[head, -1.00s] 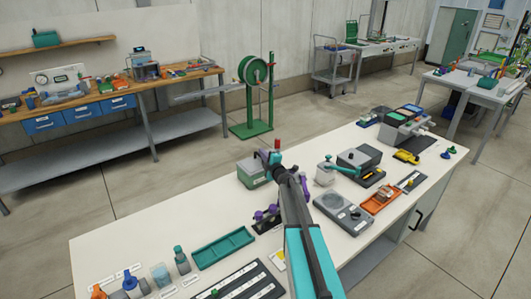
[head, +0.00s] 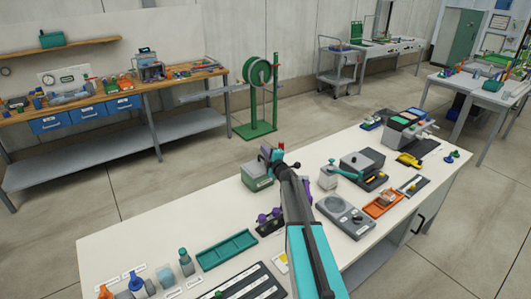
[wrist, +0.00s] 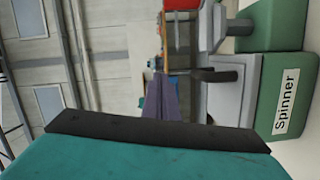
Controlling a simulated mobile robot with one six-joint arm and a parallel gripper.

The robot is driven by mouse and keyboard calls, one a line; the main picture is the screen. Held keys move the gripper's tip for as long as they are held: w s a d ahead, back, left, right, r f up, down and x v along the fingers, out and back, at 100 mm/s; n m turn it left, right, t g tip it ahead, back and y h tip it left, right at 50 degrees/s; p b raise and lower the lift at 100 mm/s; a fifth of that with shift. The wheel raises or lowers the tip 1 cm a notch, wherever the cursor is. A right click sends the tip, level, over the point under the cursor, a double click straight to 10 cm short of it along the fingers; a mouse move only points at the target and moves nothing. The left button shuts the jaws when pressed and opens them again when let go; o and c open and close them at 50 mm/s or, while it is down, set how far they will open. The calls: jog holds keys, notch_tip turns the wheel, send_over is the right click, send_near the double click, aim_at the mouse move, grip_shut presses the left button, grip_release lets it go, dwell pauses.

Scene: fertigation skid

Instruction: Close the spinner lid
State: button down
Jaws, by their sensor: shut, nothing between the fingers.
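The spinner (head: 258,176) is a green box on the white bench, just beyond my gripper. In the wrist view, which is turned sideways, its green body with the "Spinner" label (wrist: 285,100) is at the right, with grey parts (wrist: 228,98) against it. A red part (wrist: 181,4) is at that view's top edge. My gripper (head: 276,157) is shut and empty, close beside the spinner's upper part. Its purple fingers (wrist: 162,100) show in the wrist view. My arm hides part of the spinner, and I cannot tell the lid's angle or whether the fingers touch it.
A white jar (head: 328,176) with a teal lever and a dark grey device (head: 362,162) stand right of my arm. A round-topped grey device (head: 345,213) is nearer. A green tray (head: 227,249) lies left. The bench's far left top is clear.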

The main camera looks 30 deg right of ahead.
jog(key=s+d+r+b, duration=0.1)
jog(key=s+r+b, duration=0.1)
jog(key=s, duration=0.7)
jog(key=shift+s+d+b, duration=0.15)
jog(key=shift+s+b, duration=0.25)
jog(key=shift+b, duration=0.15)
dwell(0.4)
